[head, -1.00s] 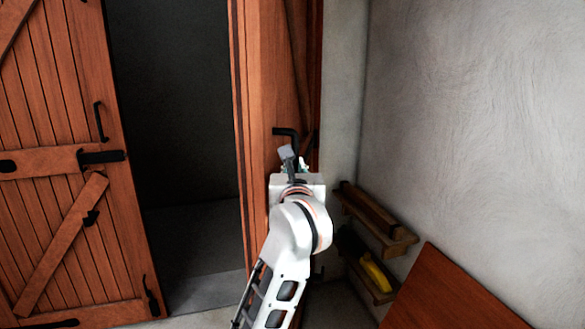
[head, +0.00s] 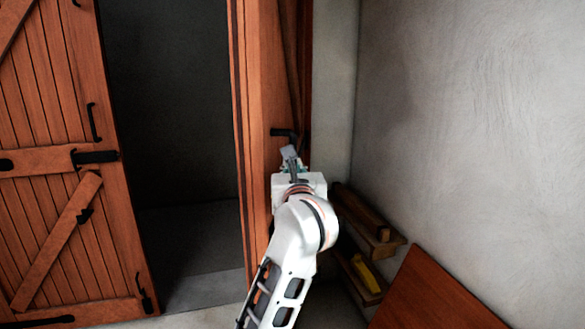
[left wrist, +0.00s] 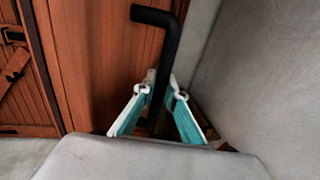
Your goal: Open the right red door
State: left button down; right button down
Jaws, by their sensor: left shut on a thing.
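The right red door (head: 262,80) is a reddish-brown wooden leaf standing swung open, seen at a steep angle. Its black bent handle (head: 285,132) sticks out from its face. My left gripper (head: 290,160) is at the handle. In the left wrist view the teal-padded fingers (left wrist: 160,88) are on either side of the handle's upright black bar (left wrist: 166,50), shut on it. The handle's bent top shows above the fingers, and its lower part is partly hidden by the gripper. My right gripper is not in view.
The left red door (head: 50,215), with black fittings, stands left of a dark doorway (head: 170,120). A low wooden rack (head: 385,245) with a yellow item (head: 367,272) stands right of my arm. A reddish board (head: 435,295) and a grey wall (head: 470,120) lie further right.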

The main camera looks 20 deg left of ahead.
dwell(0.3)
pick_arm(q)
jog(key=c, duration=2.1)
grip_release()
jog(key=shift+r, duration=0.15)
